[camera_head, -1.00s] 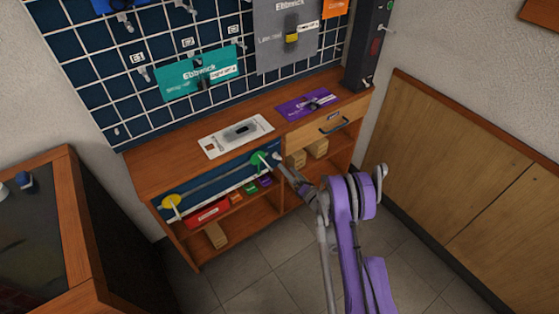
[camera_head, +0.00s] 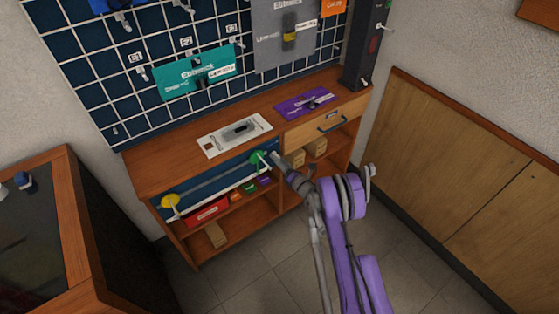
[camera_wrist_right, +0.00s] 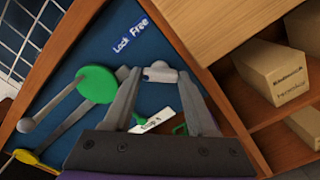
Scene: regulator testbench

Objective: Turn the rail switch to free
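A small pale grey switch knob (camera_wrist_right: 160,73) sits on the blue panel (camera_wrist_right: 195,108) under a label (camera_wrist_right: 131,38) reading "Lock" and "Free", with "Free" to the right in the right wrist view. My right gripper (camera_wrist_right: 159,78) is open, its two fingertips on either side of the knob. I cannot tell whether they touch it. In the head view my right gripper (camera_head: 275,157) is at the right end of the blue panel and hides the knob. My left gripper is not in view.
A green disc with a lever (camera_wrist_right: 97,84) is close left of the fingers; a yellow disc (camera_head: 171,202) is farther left along the rail (camera_head: 215,184). Cardboard boxes (camera_wrist_right: 270,70) stand in the shelf at right. The wooden countertop (camera_head: 165,160) is just above the panel.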

